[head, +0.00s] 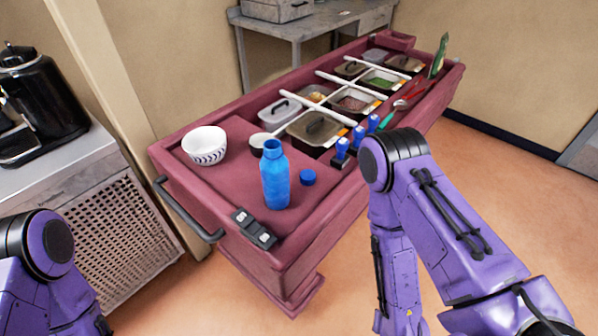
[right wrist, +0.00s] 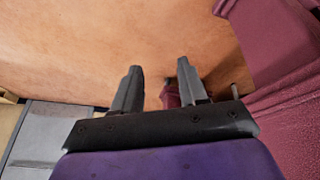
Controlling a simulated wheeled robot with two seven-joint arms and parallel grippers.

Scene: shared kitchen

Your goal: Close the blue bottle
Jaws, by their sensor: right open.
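The blue bottle (head: 275,180) stands upright on the maroon counter in the head view, near its front end. Its top is open, with no cap on it. A blue cap (head: 307,177) lies on the counter just right of the bottle, apart from it. My right gripper (right wrist: 158,78) shows in the right wrist view with its two fingers apart and nothing between them, above the floor beside the maroon cart. It is hidden in the head view, where only the purple right arm shows. My left arm shows at the lower left of the head view, but its gripper is out of frame.
The maroon cart (head: 228,184) also holds a white bowl (head: 205,146), a black switch-like block (head: 254,229), blue-topped items (head: 358,136) and several food containers (head: 318,128). A black kettle (head: 38,95) stands on the left cabinet. Counter around the bottle is mostly clear.

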